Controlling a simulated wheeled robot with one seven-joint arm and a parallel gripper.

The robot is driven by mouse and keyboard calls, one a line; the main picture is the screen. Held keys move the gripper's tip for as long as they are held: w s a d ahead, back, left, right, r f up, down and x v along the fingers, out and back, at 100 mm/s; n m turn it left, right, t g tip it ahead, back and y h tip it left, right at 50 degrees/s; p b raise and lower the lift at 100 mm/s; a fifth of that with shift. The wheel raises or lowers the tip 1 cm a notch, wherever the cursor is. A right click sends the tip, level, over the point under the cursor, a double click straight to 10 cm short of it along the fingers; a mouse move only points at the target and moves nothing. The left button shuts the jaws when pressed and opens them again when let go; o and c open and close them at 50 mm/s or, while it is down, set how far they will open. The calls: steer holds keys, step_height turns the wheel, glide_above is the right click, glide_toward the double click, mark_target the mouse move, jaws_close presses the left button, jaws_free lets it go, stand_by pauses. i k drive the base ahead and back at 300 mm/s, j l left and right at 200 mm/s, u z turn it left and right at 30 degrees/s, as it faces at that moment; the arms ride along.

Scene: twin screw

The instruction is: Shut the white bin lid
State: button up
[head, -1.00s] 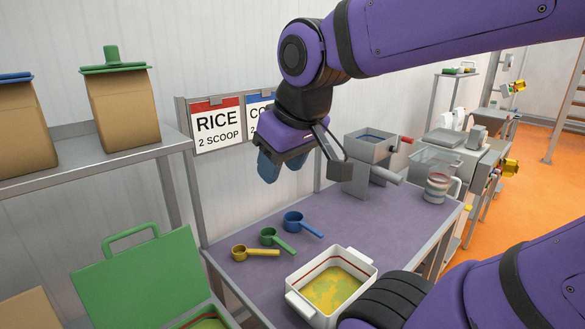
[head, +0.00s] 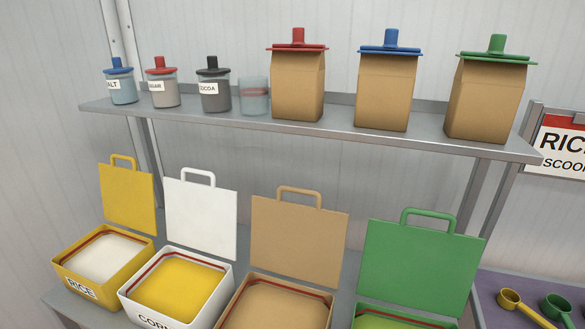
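The white bin (head: 131,306) stands on the lower shelf, second from the left, with a partly cut-off label that begins "COR". It holds yellow contents below a red line. Its white lid (head: 201,218) stands upright and open behind the bin, with a loop handle (head: 198,176) at the top. My gripper is outside the present head view.
Open-lidded yellow (head: 128,198), tan (head: 297,235) and green (head: 420,265) bins share the lower shelf. The upper shelf (head: 330,128) above holds jars (head: 213,92) and lidded paper bags (head: 386,92). Scoops (head: 511,300) lie on the purple table at the lower right.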

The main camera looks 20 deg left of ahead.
mark_target(202, 218)
steer(key=k+j+u, duration=0.15)
steer(key=u, duration=0.25)
steer(key=k+j+u, duration=0.15)
steer(key=u, duration=0.25)
steer(key=j+u, duration=0.4)
steer(key=k+l, duration=0.05)
